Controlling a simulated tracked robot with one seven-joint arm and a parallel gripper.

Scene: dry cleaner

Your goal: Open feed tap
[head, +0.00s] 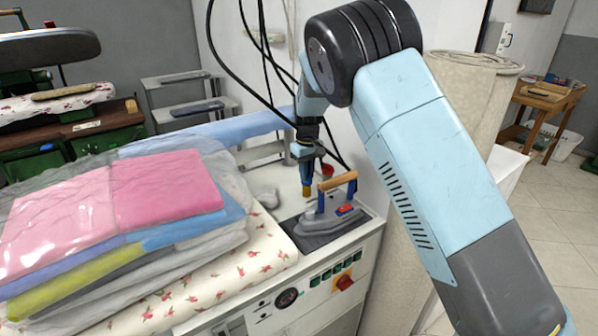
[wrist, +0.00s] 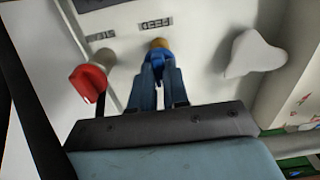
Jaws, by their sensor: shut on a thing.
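The feed tap (wrist: 158,55) has a blue handle and a brass-coloured end, below a label reading FEED (wrist: 157,22) in the wrist view. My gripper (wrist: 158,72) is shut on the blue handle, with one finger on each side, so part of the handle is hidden. In the head view my gripper (head: 306,153) points down at the back of the white ironing unit, and the tap's handle is mostly hidden there. A second tap with a red handle (wrist: 88,80) stands beside it, to the left in the wrist view, apart from my fingers.
An iron (head: 328,212) with a wooden handle rests on a dark pad in front of my gripper. Black cables (head: 266,60) hang close behind my arm. Wrapped folded clothes (head: 120,215) fill the left. A white rounded object (wrist: 254,52) lies right of the tap in the wrist view.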

